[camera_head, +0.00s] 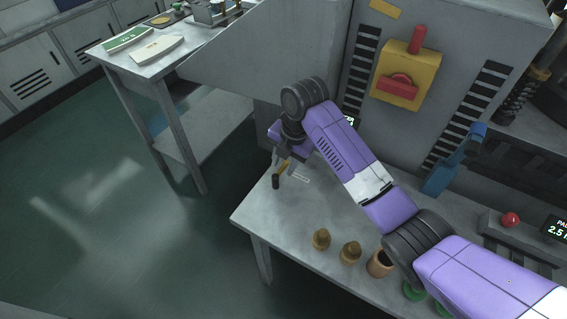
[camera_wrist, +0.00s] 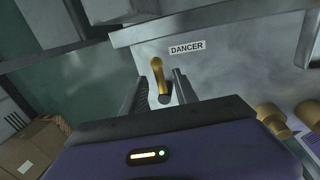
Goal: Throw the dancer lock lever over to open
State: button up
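The dancer lock lever is a short brass arm (camera_wrist: 157,72) with a dark end, on the grey bench top beside a DANCER label (camera_wrist: 187,48). In the head view the lever (camera_head: 281,171) is at the bench's left corner, its dark end toward the camera. My gripper (camera_wrist: 162,84) is open, with one finger on each side of the lever in the wrist view. The dark end shows near the right finger; I cannot tell if they touch. In the head view my gripper (camera_head: 285,160) is just above and behind the lever, partly hidden by its own wrist.
A yellow box with a red handle (camera_head: 405,75) is on the machine wall. Cardboard boxes (camera_wrist: 35,148) show at lower left.

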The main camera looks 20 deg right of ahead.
jog(key=shift+f, duration=0.15)
grip_shut()
